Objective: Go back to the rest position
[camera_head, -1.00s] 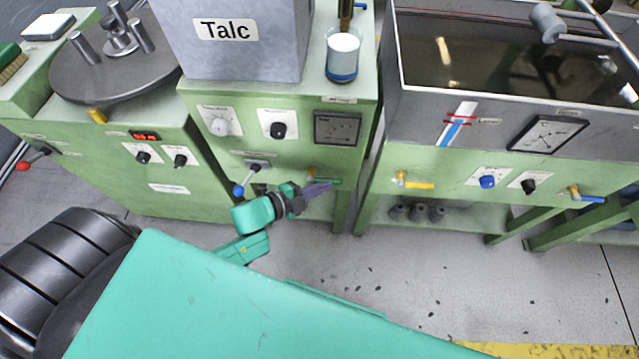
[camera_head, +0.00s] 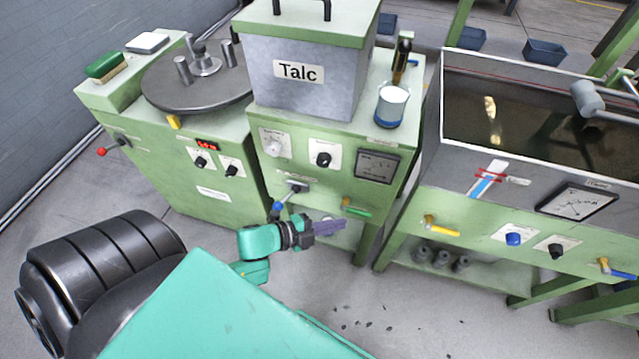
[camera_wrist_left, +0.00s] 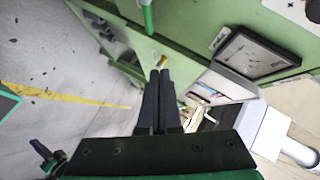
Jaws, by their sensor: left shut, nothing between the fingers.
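My left gripper (camera_head: 330,227) is in front of the green Talc machine (camera_head: 231,121), below its dials and near the green-handled valve (camera_head: 355,209). It is shut and empty, with purple-grey fingers pointing right in the head view. In the left wrist view its dark fingers (camera_wrist_left: 158,88) lie together, with nothing between them. A lever with a blue knob (camera_head: 277,207) stands just behind my left wrist.
A water bath (camera_head: 520,160) on a green stand is at the right, with a yellow-handled valve (camera_head: 440,226) on its front. A turntable (camera_head: 198,85) is at the left. Grey floor (camera_head: 340,295) lies open in front of the machines.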

